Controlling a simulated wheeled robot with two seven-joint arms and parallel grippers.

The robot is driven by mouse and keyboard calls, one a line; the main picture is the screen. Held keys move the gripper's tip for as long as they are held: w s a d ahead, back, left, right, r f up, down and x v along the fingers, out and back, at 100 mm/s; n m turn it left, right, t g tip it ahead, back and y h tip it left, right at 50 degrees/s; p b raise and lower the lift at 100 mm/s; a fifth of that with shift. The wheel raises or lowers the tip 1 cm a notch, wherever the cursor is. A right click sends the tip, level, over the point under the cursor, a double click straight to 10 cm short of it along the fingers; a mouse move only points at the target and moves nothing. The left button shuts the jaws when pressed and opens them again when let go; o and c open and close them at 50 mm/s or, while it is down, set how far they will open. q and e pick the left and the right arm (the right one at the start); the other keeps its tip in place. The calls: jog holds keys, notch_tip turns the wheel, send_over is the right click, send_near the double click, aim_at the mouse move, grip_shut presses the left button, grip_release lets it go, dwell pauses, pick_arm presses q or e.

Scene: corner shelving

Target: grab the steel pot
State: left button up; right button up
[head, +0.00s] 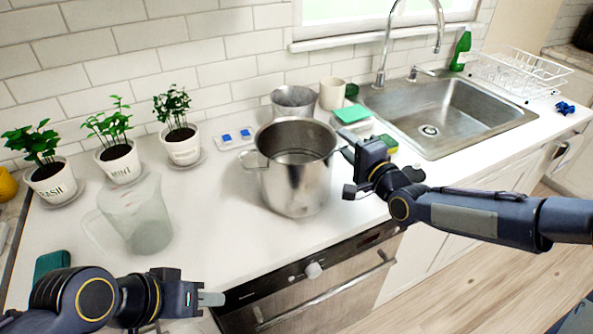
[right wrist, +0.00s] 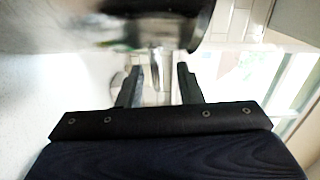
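The steel pot (head: 292,170) stands upright on the white counter near its front edge, with a loop handle on its left side. My right gripper (head: 349,172) is at the pot's right side, its fingers spread. In the right wrist view, the pot (right wrist: 100,25) fills the top, and a shiny handle-like part (right wrist: 157,62) shows between the two separated fingers (right wrist: 160,85). I cannot tell whether they touch it. My left gripper (head: 205,299) is low at the front, apart from the pot; its finger gap is not clear.
A clear pitcher (head: 146,220) and potted herbs (head: 119,162) stand left of the pot. A sink (head: 450,110) lies right, with a dish rack (head: 520,75). An oven (head: 310,290) is below the counter.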

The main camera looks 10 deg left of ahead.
jog(key=p+x, duration=0.1)
jog(key=x, duration=0.3)
jog(key=shift+w+a+f, duration=0.1)
jog(key=shift+a+f, duration=0.1)
jog(key=shift+a, duration=0.05)
jog(key=shift+c, duration=0.2)
grip_shut()
dwell(0.9)
jog(key=shift+r, duration=0.15)
